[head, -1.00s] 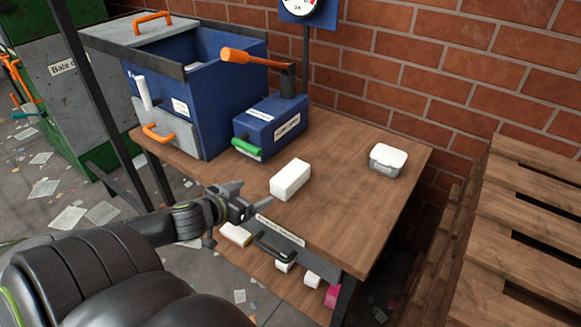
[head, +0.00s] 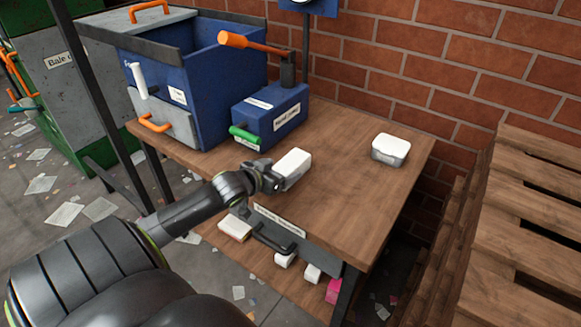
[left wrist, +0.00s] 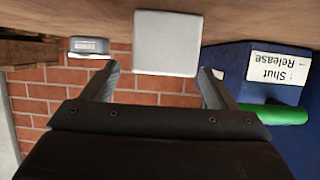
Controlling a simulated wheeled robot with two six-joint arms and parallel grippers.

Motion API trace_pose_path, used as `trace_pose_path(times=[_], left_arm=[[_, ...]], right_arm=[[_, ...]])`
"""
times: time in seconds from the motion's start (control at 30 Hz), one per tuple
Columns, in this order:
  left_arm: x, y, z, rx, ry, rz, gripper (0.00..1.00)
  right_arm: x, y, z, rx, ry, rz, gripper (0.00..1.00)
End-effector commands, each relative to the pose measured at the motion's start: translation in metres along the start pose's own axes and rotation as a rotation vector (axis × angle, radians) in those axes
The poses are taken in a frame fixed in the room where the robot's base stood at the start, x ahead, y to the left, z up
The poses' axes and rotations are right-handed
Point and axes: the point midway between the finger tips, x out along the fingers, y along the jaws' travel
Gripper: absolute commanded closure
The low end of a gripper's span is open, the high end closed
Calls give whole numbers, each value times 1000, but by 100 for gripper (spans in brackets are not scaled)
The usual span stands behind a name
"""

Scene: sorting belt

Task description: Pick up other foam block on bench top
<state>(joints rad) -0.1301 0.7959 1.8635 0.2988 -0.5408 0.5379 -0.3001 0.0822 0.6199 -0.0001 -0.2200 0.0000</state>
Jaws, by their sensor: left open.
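The white foam block (head: 294,167) lies on the wooden bench top (head: 345,200), near its front edge. In the head view my left gripper (head: 276,177) is at the block's near left side and hides part of it. In the left wrist view, which looks upside down, the block (left wrist: 167,43) sits ahead between the two open fingers of my left gripper (left wrist: 157,85). The fingers are spread wider than the block, and I cannot tell whether either touches it. My right gripper is not in view.
A blue box with an orange lever (head: 270,115) and a larger blue bin (head: 200,85) stand at the back left. A white-lidded container (head: 390,149) stands at the back right. Slatted wooden pallets (head: 525,215) are right of the bench.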

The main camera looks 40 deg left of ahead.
Motion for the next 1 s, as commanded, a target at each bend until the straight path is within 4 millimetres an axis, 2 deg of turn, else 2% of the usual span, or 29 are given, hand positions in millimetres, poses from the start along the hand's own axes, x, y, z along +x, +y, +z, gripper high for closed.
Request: trace_pose_path(times=[0.3,0.4,0.7,1.0], left_arm=[[40,-2,-2,-3,3,0,20],[48,-2,-2,-1,2,0,20],[50,-2,-3,0,1,0,21],[50,-2,-2,1,1,0,61]], right_arm=[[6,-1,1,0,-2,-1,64],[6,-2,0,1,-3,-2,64],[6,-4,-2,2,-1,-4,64],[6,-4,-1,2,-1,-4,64]])
